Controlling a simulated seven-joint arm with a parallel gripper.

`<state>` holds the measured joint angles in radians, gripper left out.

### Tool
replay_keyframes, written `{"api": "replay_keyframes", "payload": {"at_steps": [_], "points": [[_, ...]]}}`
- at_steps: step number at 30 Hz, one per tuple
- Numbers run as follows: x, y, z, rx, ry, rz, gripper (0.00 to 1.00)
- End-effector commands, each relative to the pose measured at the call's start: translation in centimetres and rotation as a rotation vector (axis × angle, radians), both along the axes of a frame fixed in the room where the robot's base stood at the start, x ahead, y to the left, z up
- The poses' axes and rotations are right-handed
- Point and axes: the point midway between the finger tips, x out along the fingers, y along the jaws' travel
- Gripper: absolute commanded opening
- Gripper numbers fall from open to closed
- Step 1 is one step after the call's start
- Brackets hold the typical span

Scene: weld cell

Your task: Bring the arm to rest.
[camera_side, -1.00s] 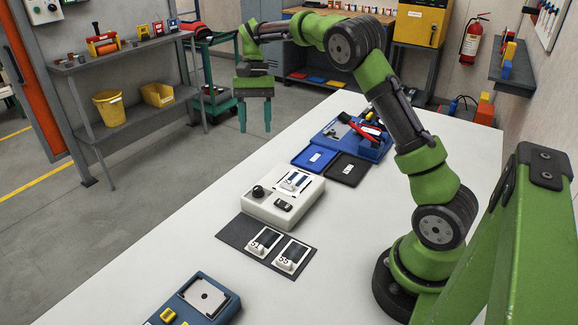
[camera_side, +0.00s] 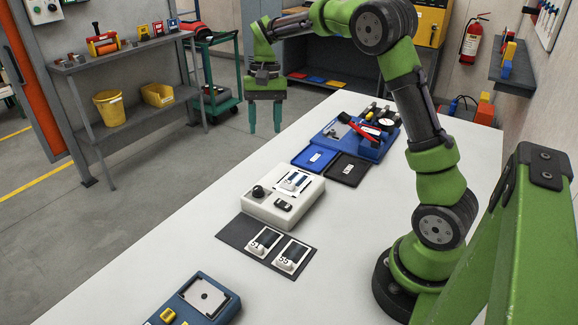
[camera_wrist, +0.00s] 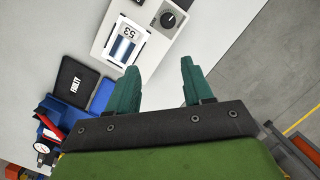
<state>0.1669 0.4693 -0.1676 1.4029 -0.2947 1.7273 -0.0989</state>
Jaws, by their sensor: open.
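My gripper (camera_side: 265,124) hangs at the upper middle of the side view, fingers pointing down, near the far left edge of the white table. Its two teal fingers are apart with nothing between them. In the wrist view the open fingers (camera_wrist: 158,88) show over the table edge, with the floor beyond on the right. My arm is raised and bent, reaching from its base at the table's right side.
On the white table (camera_side: 140,262) are a white device (camera_side: 268,212) holding a card, a dark mat (camera_side: 236,233) with two numbered cards, a blue unit (camera_side: 205,300), black and blue trays (camera_side: 347,169) and a blue tool holder (camera_side: 375,148). A grey shelf (camera_side: 130,55) stands left.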

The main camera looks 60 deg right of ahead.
Motion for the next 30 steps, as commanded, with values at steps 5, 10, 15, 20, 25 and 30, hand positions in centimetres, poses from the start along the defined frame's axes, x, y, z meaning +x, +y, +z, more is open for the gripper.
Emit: {"api": "replay_keyframes", "payload": {"at_steps": [5,10,15,20,25,30], "points": [[-4.1,3.3,2.4,-0.034,-0.192,0.108,0.51],[-8.8,6.6,3.8,-0.070,-0.384,0.200,0.51],[-13.7,9.5,4.2,-0.105,-0.567,0.279,0.51],[-17.4,11.3,4.0,-0.127,-0.696,0.331,0.51],[-19.4,12.3,4.6,-0.134,-0.766,0.359,0.51],[-19.5,12.5,5.4,-0.137,-0.796,0.366,0.51]]}}
